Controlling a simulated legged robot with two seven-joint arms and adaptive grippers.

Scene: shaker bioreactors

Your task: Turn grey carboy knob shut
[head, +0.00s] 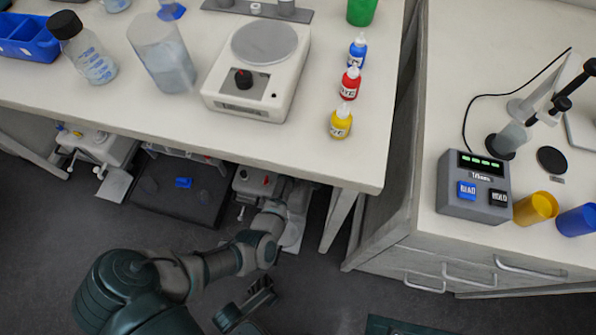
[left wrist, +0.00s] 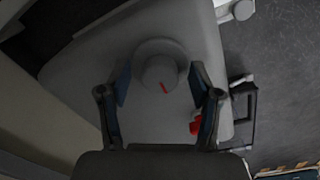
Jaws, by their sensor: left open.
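A round grey knob (left wrist: 162,70) with a red pointer line is on a light grey unit (left wrist: 75,75) in the left wrist view. The red line slants slightly, its lower end to the right. My left gripper (left wrist: 160,88) is open, one finger on each side of the knob, with gaps showing. I cannot tell how deep the fingertips reach. In the head view my left arm (head: 255,250) reaches under the bench, and its gripper is mostly hidden there. Dark jointed parts (head: 248,305) at the bottom may be my right gripper; their state is unclear.
A small red part (left wrist: 196,125) is close to the right finger in the wrist view. The white bench (head: 350,170) overhangs the arm. A black platform (head: 165,205) lies left on the floor; a drawer cabinet (head: 400,258) stands right.

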